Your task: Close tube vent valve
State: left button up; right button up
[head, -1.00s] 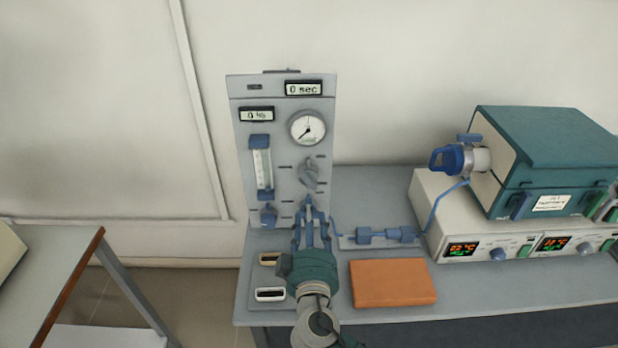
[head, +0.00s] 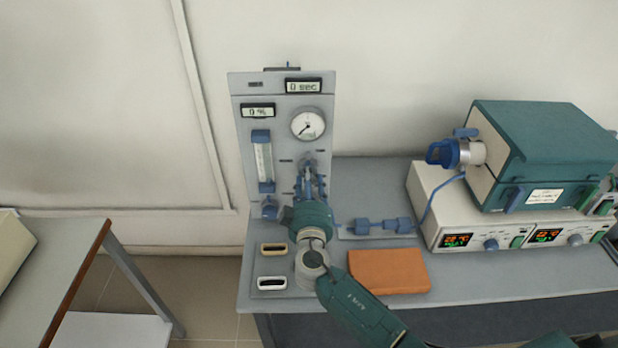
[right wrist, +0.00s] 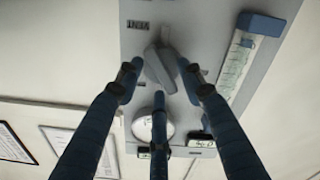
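A grey instrument panel (head: 240,135) stands upright on the bench. A grey valve knob (right wrist: 162,66) sits on its face; in the head view it is mostly hidden behind my right gripper (head: 311,184). In the right wrist view my right gripper (right wrist: 160,80) has three blue fingers spread apart. One finger is on each side of the knob and the third is at its near side. I cannot tell whether any finger touches it. A blue knob (head: 269,209) is lower left on the panel. My left gripper is not in view.
A flow meter (head: 263,162) and a round gauge (head: 308,125) are on the panel. Two small handles (head: 271,283) and an orange-brown block (head: 390,271) lie near my right arm. A teal furnace (head: 545,150) on a control box (head: 440,210) stands at right.

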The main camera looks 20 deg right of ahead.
grip_shut()
jog(key=shift+a+n+b, duration=0.2)
jog(key=shift+n+b, duration=0.3)
jog(key=shift+n, duration=2.25)
jog(key=shift+a+n+b, duration=0.15)
jog(key=shift+n+b, duration=0.35)
jog(key=shift+n, duration=2.25)
jog(key=shift+f, duration=0.1)
